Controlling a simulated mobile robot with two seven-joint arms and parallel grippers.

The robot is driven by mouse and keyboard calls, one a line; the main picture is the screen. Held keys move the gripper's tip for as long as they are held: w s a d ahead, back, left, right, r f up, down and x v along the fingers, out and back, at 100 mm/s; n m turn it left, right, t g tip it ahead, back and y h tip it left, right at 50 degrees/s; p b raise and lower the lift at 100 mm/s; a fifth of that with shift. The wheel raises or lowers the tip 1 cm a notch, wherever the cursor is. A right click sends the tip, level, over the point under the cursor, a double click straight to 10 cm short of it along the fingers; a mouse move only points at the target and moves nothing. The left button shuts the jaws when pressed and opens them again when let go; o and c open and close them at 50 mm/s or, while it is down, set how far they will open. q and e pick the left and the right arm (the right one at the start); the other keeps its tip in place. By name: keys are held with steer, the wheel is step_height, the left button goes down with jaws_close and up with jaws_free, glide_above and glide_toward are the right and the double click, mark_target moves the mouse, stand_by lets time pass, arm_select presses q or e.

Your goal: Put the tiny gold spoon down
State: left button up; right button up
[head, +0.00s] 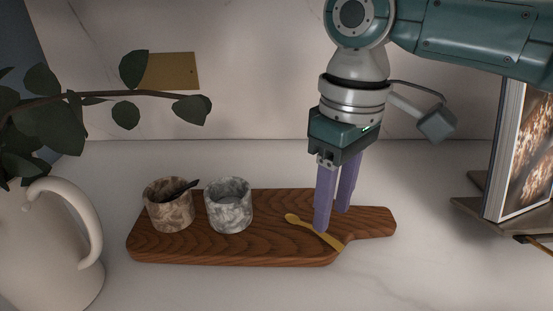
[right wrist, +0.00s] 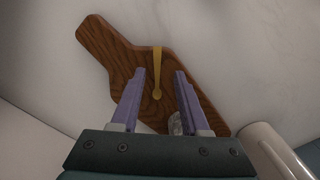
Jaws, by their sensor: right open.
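The tiny gold spoon (head: 315,231) lies on the wooden board (head: 280,252) toward its handle end. Its bowl points left and its handle reaches the board's front edge. My right gripper (head: 332,220) is over the board beside the spoon, its purple fingers pointing down. In the right wrist view the open fingers (right wrist: 158,73) stand apart with the spoon (right wrist: 158,70) showing between them and nothing gripped. Whether the fingertips touch the board is hard to tell. My left gripper is not in view.
A brown marbled cup (head: 169,210) with a dark utensil and a grey marbled cup (head: 229,207) stand on the board's left part. A white pitcher (head: 50,245) with leafy stems is at left. A book on a stand (head: 520,150) is at right. The counter in front is clear.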

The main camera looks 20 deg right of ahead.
mark_target(329, 237)
step_height(329, 237, up, 11)
steer(key=shift+d+p, duration=0.15)
steer(key=shift+p, duration=0.25)
steer(key=shift+f, duration=0.1)
